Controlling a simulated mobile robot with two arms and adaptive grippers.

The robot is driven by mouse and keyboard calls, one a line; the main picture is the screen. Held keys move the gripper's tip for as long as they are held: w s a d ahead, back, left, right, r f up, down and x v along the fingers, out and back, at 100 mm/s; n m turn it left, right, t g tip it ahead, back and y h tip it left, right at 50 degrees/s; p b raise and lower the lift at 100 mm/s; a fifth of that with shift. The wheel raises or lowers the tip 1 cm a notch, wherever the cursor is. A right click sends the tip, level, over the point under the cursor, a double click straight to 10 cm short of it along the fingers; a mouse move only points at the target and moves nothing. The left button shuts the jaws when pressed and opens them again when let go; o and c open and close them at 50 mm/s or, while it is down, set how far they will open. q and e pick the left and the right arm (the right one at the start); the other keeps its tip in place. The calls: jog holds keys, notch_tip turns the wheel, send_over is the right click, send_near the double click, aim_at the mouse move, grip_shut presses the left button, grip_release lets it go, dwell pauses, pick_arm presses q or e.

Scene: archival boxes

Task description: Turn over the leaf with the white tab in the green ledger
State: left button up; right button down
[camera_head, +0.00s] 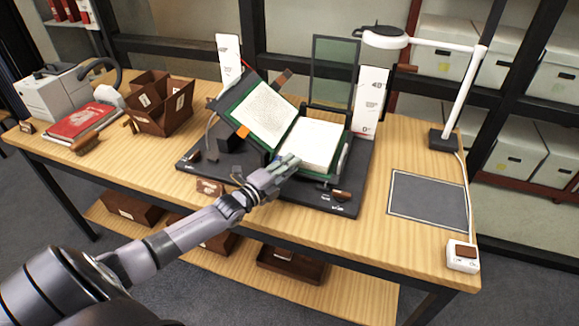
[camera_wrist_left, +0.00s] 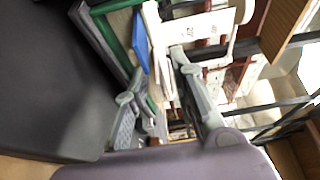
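The green ledger (camera_head: 265,112) lies open on a dark cradle (camera_head: 352,195), its left half tilted up and its right page block (camera_head: 314,143) flatter. An orange tab (camera_head: 243,131) sticks out at the left half's lower edge. I cannot make out a white tab. My left gripper (camera_head: 288,161) is at the front edge of the right page block, near the gutter. In the left wrist view its fingers (camera_wrist_left: 150,76) stand apart, with the green cover (camera_wrist_left: 139,38), a blue tab (camera_wrist_left: 141,55) and pale page edges close by. I cannot tell whether they touch a leaf. My right gripper is not in view.
A tinted panel (camera_head: 334,72) and white upright scales (camera_head: 369,102) stand behind the ledger. A lamp (camera_head: 464,95) and a grey mat (camera_head: 428,198) are at right. A brown sorter (camera_head: 163,108) and a red book (camera_head: 80,121) are at left.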

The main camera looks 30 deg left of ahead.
pick_arm(q)
jog(key=shift+c, duration=0.3)
grip_shut()
dwell(0.6)
